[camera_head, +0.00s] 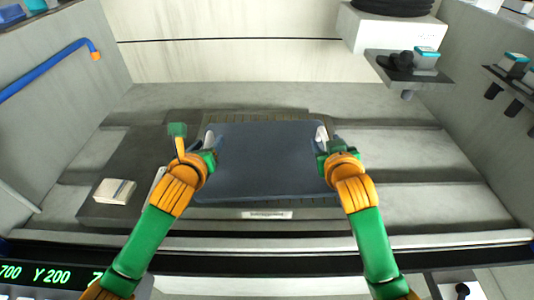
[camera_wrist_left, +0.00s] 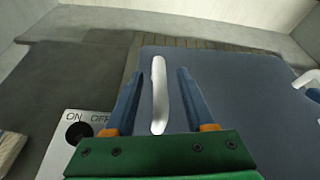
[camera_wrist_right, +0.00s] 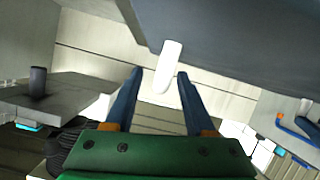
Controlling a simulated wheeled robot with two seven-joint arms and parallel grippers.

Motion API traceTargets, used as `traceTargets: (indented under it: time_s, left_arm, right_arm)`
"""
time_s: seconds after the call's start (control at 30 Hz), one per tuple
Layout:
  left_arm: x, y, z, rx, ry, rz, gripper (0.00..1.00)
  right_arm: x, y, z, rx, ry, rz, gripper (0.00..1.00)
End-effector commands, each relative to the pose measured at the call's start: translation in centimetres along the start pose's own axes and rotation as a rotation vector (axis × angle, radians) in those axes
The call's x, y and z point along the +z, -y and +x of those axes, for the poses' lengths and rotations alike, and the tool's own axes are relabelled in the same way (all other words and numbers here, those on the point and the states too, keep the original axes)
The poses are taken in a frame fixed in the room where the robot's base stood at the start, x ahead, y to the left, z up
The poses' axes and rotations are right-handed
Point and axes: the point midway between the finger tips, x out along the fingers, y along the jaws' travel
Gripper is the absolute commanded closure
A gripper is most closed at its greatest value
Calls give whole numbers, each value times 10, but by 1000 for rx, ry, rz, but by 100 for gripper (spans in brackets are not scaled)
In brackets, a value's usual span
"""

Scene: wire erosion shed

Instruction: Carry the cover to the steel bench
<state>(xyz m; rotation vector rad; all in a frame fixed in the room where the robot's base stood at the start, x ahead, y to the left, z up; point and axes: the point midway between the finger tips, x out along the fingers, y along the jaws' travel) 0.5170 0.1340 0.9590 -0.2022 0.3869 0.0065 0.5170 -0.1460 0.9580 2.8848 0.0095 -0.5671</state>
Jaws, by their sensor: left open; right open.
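The cover (camera_head: 268,160) is a flat dark blue-grey panel with a pale handle at each side. It lies over a slatted area in front of me. My left gripper (camera_head: 207,152) is at the left handle (camera_head: 209,139); in the left wrist view the handle (camera_wrist_left: 159,95) stands between the open fingers, apart from both. My right gripper (camera_head: 325,149) is at the right handle (camera_head: 321,135); in the right wrist view the handle (camera_wrist_right: 168,66) is between the open fingertips. I cannot make out the steel bench for certain.
A small pale block (camera_head: 114,191) lies left of the cover. A shelf (camera_head: 405,70) with dark items juts out at the back right, below a white box (camera_head: 385,30). A blue pipe (camera_head: 48,67) runs on the left wall. A green readout (camera_head: 45,275) is at the lower left.

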Motion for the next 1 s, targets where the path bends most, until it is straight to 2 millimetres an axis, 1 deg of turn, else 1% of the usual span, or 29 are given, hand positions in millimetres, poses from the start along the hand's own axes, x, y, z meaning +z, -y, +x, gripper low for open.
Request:
traceTargets:
  time_s: [0.17,0.2,0.27,0.3,0.4,1.0]
  left_arm:
    - [0,0,0,0,0,0,45]
    - [0,0,0,0,0,0,48]
    - [0,0,0,0,0,0,64]
    - [0,0,0,0,0,0,75]
    - [0,0,0,0,0,0,100]
    - [0,0,0,1,0,0,100]
  right_arm:
    - [0,0,0,0,0,0,45]
    - [0,0,0,0,0,0,48]
    - [0,0,0,0,0,0,64]
    - [0,0,0,0,0,0,75]
    - [0,0,0,0,0,0,100]
    - [0,0,0,1,1,0,100]
